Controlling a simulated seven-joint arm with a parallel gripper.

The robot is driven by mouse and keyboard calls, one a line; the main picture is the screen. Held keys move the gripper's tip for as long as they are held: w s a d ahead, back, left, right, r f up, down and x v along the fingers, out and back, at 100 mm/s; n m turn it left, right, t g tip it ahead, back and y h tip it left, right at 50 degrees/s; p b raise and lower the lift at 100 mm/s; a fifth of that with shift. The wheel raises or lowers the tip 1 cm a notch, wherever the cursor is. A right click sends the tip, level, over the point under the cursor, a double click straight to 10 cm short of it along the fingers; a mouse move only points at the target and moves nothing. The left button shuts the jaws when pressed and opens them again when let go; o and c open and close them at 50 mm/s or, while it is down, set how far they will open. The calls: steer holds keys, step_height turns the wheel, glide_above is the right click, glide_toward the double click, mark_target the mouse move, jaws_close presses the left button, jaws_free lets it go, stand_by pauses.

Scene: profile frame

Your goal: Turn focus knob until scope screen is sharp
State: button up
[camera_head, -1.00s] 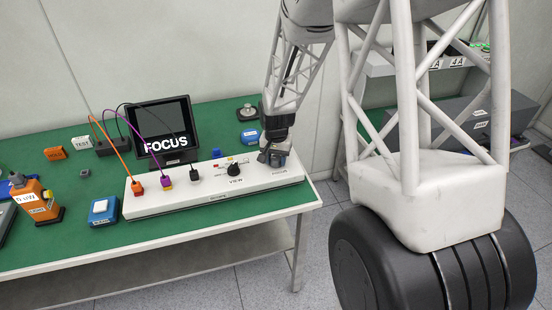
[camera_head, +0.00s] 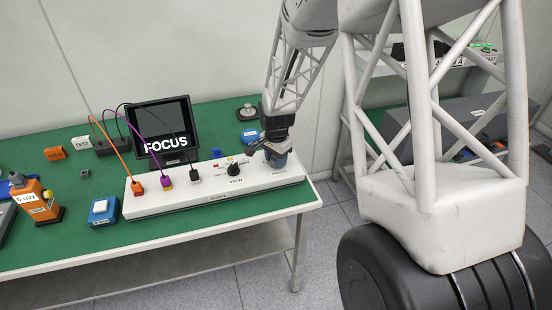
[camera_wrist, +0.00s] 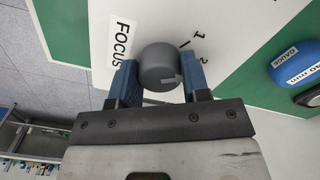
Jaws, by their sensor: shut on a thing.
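The scope screen (camera_head: 163,125) stands upright at the back of the green bench and shows the white word FOCUS with clear-looking edges at this size. The long white panel (camera_head: 215,199) lies in front of it. The grey round focus knob (camera_wrist: 158,66) sits on the panel beside a FOCUS label (camera_wrist: 122,43) in the wrist view. My gripper (camera_wrist: 158,84) has its blue fingers on either side of the knob and is shut on it. In the head view my gripper (camera_head: 276,156) is at the panel's right end and mostly hides the knob.
A black VIEW knob (camera_head: 233,169) stands left of my gripper on the panel. Orange, purple and black leads plug into the panel's left half. A blue gauge (camera_wrist: 296,64) lies close by. An orange tool (camera_head: 36,200) and a blue box (camera_head: 103,211) are at left.

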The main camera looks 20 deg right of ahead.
steer(key=shift+m, duration=1)
steer(key=o, duration=0.9)
steer(key=shift+o, duration=0.2)
steer(key=shift+r, duration=0.1)
steer(key=shift+r, duration=3.75)
steer(key=shift+r, duration=0.15)
